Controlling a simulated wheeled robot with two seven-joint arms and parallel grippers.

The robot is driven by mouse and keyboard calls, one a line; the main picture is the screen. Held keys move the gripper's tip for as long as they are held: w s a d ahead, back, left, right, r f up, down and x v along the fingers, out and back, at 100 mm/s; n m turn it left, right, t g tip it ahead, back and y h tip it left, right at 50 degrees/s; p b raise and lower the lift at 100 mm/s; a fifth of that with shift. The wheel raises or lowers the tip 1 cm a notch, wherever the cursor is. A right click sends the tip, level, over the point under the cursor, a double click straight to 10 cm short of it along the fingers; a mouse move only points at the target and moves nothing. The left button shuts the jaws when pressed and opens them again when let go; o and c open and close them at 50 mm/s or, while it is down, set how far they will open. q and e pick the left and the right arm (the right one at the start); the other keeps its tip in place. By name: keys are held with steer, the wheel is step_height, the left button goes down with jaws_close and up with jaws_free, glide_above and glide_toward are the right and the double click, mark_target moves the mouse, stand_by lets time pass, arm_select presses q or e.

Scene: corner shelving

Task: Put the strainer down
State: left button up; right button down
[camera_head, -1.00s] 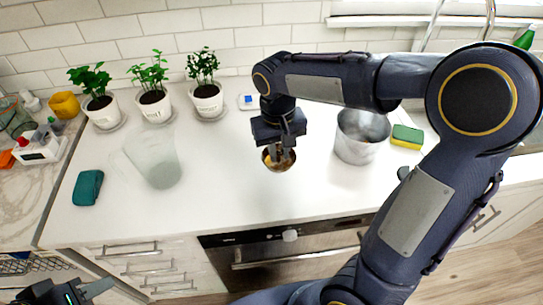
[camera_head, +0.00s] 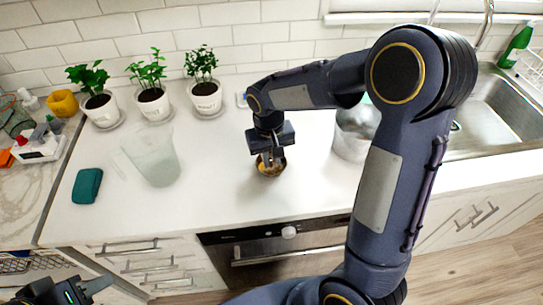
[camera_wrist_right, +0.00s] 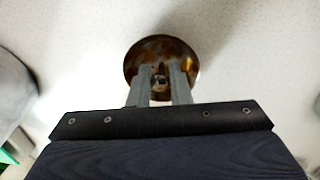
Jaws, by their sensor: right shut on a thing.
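The strainer (camera_head: 272,171) looks like a small round bronze-coloured bowl, low over the white counter (camera_head: 225,195) near its front middle. My right gripper (camera_head: 267,159) points down at it and is shut on it. In the right wrist view, the two fingers (camera_wrist_right: 160,92) reach into the strainer (camera_wrist_right: 160,47), close together at its middle. I cannot tell whether its underside touches the counter. My left gripper (camera_head: 72,291) is at the bottom left, below the counter front and away from the strainer; its jaw opening is unclear.
A frosted pitcher (camera_head: 155,160) stands to the left, with a teal cloth-like item (camera_head: 87,186) beyond it. Potted plants (camera_head: 206,98) line the back. A metal pot (camera_head: 352,140) stands right, partly behind my arm. Counter around the strainer is clear.

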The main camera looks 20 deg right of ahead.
mark_target(270, 159)
steer(key=c, duration=1.3)
jaws_free()
steer(key=shift+c, duration=0.2)
steer(key=shift+r, duration=0.15)
step_height(270, 159, up, 12)
steer(key=s+f+t+y, duration=0.1)
steer(key=s+t+y, duration=0.1)
steer(key=s, duration=0.8)
steer(key=s+f+t+y, duration=0.1)
steer(key=s+t+y, duration=0.1)
steer(key=s, duration=0.8)
steer(key=shift+a+f+t, duration=0.3)
steer(key=shift+t, duration=0.5)
steer(key=shift+s, duration=0.1)
